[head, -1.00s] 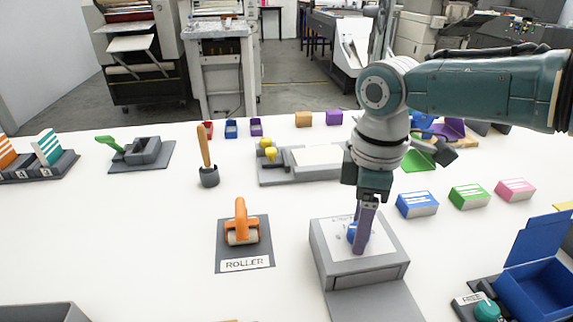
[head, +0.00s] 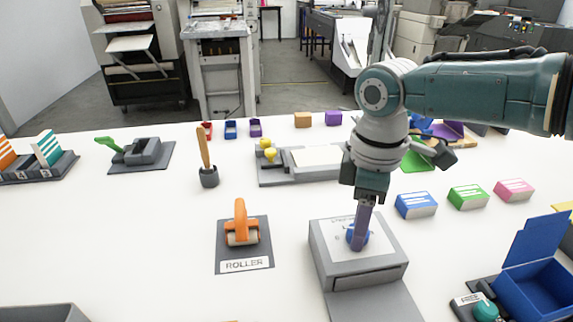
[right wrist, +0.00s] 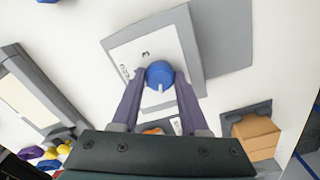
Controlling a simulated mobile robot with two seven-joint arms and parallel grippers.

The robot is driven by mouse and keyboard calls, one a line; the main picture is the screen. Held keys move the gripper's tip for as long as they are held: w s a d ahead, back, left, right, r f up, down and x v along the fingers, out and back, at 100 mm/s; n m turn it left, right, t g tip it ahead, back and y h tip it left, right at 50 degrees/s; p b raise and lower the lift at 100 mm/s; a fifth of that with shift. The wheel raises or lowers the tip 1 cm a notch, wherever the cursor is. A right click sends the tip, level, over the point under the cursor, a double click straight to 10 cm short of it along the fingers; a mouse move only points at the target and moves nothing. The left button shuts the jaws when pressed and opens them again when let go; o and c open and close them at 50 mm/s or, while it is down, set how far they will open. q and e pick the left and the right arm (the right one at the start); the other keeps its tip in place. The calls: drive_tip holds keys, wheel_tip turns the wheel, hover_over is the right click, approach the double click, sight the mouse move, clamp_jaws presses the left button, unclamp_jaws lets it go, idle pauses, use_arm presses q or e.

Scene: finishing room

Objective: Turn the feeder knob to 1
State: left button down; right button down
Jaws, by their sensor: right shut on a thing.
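The feeder is a grey box (head: 336,270) with a white dial plate on its sloping top, at the lower right of centre in the head view. Its blue knob (head: 352,238) is partly hidden by my right gripper (head: 359,243), which points down. In the right wrist view the round blue knob (right wrist: 160,72) sits between the two purple fingers of my right gripper (right wrist: 160,78), shut on it from both sides. A white pointer line on the knob points toward the bottom of that view. A "3" shows on the plate beside the knob; other marks are hidden or unreadable. My left gripper is not in view.
An orange roller (head: 240,232) on a labelled grey base stands left of the feeder. An open blue box (head: 540,285) stands to the right. Blue (head: 416,206), green (head: 469,197) and pink (head: 514,190) blocks lie behind it.

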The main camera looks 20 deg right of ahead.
drive_tip(key=m+p, duration=0.1)
drive_tip(key=m, duration=0.3)
drive_tip(key=shift+a+r+m+p, duration=0.1)
drive_tip(key=shift+r+m+p, duration=0.05)
drive_tip(key=shift+m+p, duration=0.8)
drive_tip(key=shift+m, duration=1.65)
drive_tip(key=shift+c, duration=2.1)
unclamp_jaws()
wheel_tip(320, 180, up, 9)
drive_tip(key=p, duration=0.4)
drive_tip(key=shift+f, duration=0.2)
drive_tip(key=shift+r, duration=0.55)
